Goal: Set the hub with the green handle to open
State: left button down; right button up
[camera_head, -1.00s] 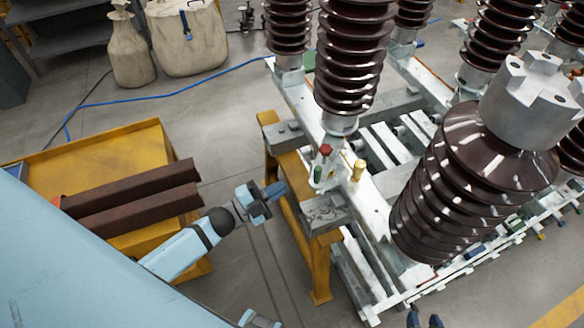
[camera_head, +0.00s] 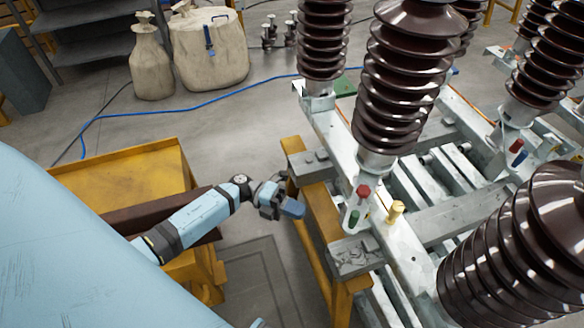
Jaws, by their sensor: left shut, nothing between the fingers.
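A small green handle (camera_head: 354,217) hangs low on the near end of the pale metal frame. Just above it is a red handle (camera_head: 363,191), and a brass knob (camera_head: 396,210) stands to the right. The hub behind the green handle is too small to make out clearly. My left gripper (camera_head: 296,208) is shut and empty. It is left of the green handle in the picture, beside the yellow stand, apart from the handle.
Brown ribbed insulators (camera_head: 402,80) rise from the frame. A yellow stand (camera_head: 318,222) is close to my left gripper. A yellow cart (camera_head: 135,170) with dark brown bars lies under my left arm. Sacks (camera_head: 208,50) and a blue cable (camera_head: 200,103) are on the floor behind.

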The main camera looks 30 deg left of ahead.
pick_arm(q)
jog(key=w+d+p, duration=0.1)
jog(key=d+p, duration=0.1)
jog(key=d, duration=0.7)
jog(key=shift+w+d, duration=0.2)
jog(key=shift+w, duration=0.1)
jog(key=shift+d, duration=0.1)
